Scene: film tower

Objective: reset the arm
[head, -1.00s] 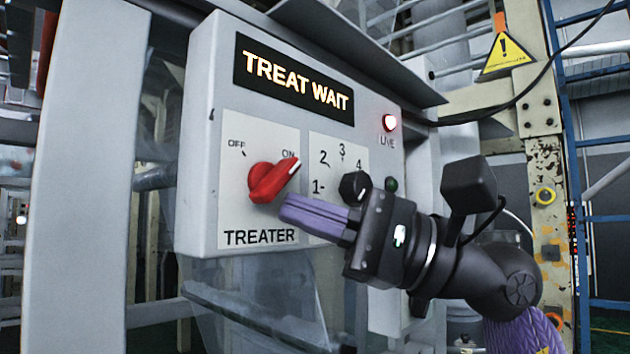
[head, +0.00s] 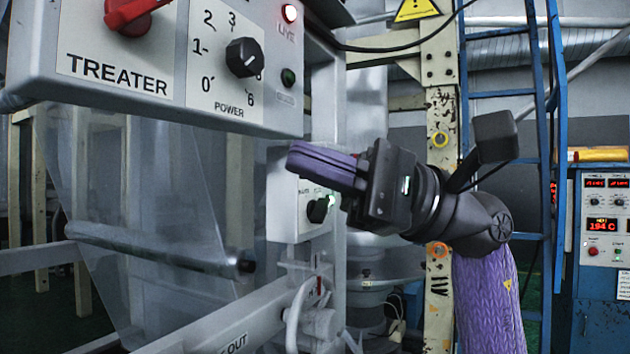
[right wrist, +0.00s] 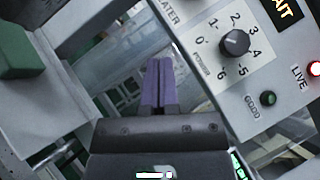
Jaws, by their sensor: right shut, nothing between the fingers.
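My right gripper (head: 295,160) is in the middle of the head view, with its purple fingers shut and nothing between them. It points left, below and to the right of the treater panel (head: 150,112), apart from it as far as I can tell. In the right wrist view its fingers (right wrist: 158,65) are together, with the panel (right wrist: 285,85) to the right. The red switch (head: 128,14) is cut off at the top of the head view. The black power knob (head: 243,57) shows in full. My left gripper is in no view.
A smaller box with a black knob (head: 317,210) stands behind my right gripper. A metal roller (head: 150,250) and pale rails lie at lower left. A blue ladder (head: 505,92) and a control cabinet (head: 603,222) with red displays stand at the right.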

